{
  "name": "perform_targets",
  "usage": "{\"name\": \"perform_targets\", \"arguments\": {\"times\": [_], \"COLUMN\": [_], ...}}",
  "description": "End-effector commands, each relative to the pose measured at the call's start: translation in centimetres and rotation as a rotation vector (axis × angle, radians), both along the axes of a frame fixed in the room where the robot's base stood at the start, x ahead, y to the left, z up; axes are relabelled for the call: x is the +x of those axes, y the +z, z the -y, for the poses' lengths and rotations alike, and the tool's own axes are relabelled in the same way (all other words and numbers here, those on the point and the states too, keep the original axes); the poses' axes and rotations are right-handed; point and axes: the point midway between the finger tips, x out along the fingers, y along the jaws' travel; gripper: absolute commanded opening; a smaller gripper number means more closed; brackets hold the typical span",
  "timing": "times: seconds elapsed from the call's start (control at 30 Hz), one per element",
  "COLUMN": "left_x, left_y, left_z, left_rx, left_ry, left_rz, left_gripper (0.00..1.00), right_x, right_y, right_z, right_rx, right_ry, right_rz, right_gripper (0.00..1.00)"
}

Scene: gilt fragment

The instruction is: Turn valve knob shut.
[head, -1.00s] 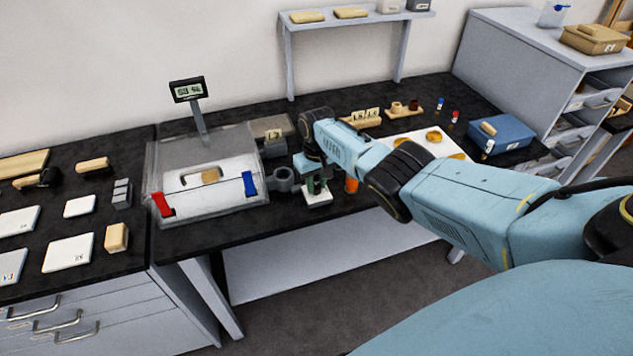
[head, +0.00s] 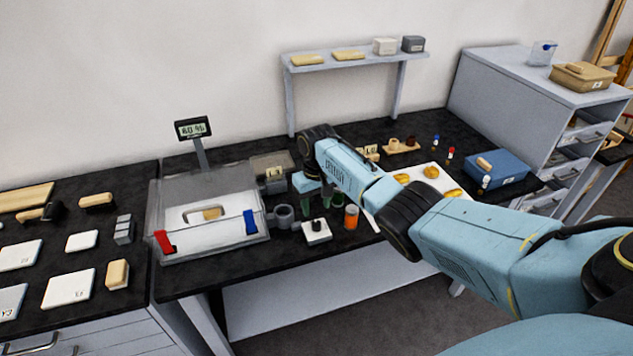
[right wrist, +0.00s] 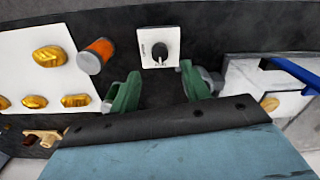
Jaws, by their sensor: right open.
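The valve knob (head: 317,226) is a small black knob on a white square base (head: 317,238) near the front edge of the black bench. In the right wrist view the knob (right wrist: 159,52) carries a light pointer toward the picture's bottom; the small marks on its base are too small to read. My right gripper (head: 317,198) has green fingers, open and empty, apart from the knob and just behind it in the head view. In the right wrist view the knob lies beyond the gap between the fingertips (right wrist: 161,82). My left gripper is not in view.
A grey ring-shaped fitting (head: 284,216) and a clear chamber (head: 208,246) with red and blue clips stand left of the knob. An orange jar (head: 351,217) stands close on its right, before a white sheet with gilt pieces. A display (head: 193,128) rises behind the chamber.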

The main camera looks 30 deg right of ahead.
Motion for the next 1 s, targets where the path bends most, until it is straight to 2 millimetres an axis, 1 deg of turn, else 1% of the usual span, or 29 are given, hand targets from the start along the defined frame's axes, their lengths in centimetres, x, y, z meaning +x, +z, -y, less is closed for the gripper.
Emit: {"name": "perform_targets", "arguments": {"times": [0.03,0.1,0.2,0.33,0.5,1.0], "left_x": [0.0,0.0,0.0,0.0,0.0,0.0], "left_y": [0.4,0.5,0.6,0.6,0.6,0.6], "left_z": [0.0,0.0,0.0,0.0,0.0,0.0], "left_rx": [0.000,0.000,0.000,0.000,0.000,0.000], "left_ry": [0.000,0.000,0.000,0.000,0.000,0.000], "left_rz": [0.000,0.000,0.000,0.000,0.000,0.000], "left_gripper": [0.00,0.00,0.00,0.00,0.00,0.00], "right_x": [0.1,0.1,0.0,0.0,0.0,0.0], "right_y": [1.4,2.9,4.6,6.1,6.8,6.7], "right_z": [0.1,0.1,0.1,0.1,0.1,0.0], "right_rx": [0.000,0.000,0.000,0.000,0.000,0.000], "right_ry": [0.000,0.000,0.000,0.000,0.000,0.001], "right_rz": [0.004,0.005,0.002,0.002,0.000,0.000], "right_gripper": [0.47,0.47,0.47,0.47,0.47,0.47]}}
